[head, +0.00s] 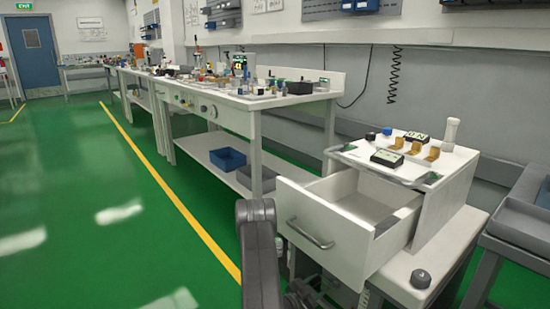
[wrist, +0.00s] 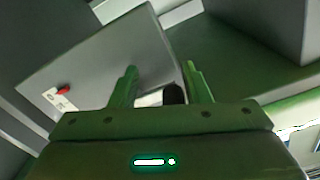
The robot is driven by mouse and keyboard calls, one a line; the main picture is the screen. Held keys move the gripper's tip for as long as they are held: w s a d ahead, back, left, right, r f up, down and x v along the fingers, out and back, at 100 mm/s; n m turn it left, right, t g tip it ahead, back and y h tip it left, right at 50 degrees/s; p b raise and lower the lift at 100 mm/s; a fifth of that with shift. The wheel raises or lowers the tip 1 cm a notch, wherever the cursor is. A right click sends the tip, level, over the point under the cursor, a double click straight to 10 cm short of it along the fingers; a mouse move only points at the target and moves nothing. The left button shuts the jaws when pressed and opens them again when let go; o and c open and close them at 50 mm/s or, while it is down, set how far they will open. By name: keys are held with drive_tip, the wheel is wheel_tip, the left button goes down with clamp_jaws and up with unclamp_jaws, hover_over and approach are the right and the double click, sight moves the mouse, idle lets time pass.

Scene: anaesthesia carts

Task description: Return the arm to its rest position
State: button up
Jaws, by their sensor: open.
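My gripper (wrist: 160,68) shows in the wrist view with its two fingers apart and nothing clearly held between them. A dark, blurred shape shows behind the gap; I cannot tell what it is. My dark arm stands upright at the lower middle of the head view, in front of the cart's open drawer (head: 318,233). The gripper itself cannot be made out in the head view.
Small items, including a black box (head: 387,158) and a white bottle (head: 450,133), stand on the cart top. A long workbench (head: 240,118) with a blue bin (head: 228,159) runs along the wall. The green floor (head: 90,210) at left is clear. A grey panel (wrist: 100,65) shows in the wrist view.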

drive_tip(key=s+f+n, duration=0.1)
drive_tip(key=n, duration=0.2)
drive_tip(key=s+d+f+n, duration=0.1)
drive_tip(key=n, duration=0.2)
drive_tip(key=d+f+n, duration=0.1)
drive_tip(key=n, duration=0.2)
drive_tip(key=shift+s+d+n, duration=0.1)
drive_tip(key=shift+s+n, duration=0.2)
drive_tip(key=shift+s, duration=0.1)
drive_tip(key=p+v, duration=0.1)
drive_tip(key=v, duration=0.3)
drive_tip(key=shift+s, duration=0.1)
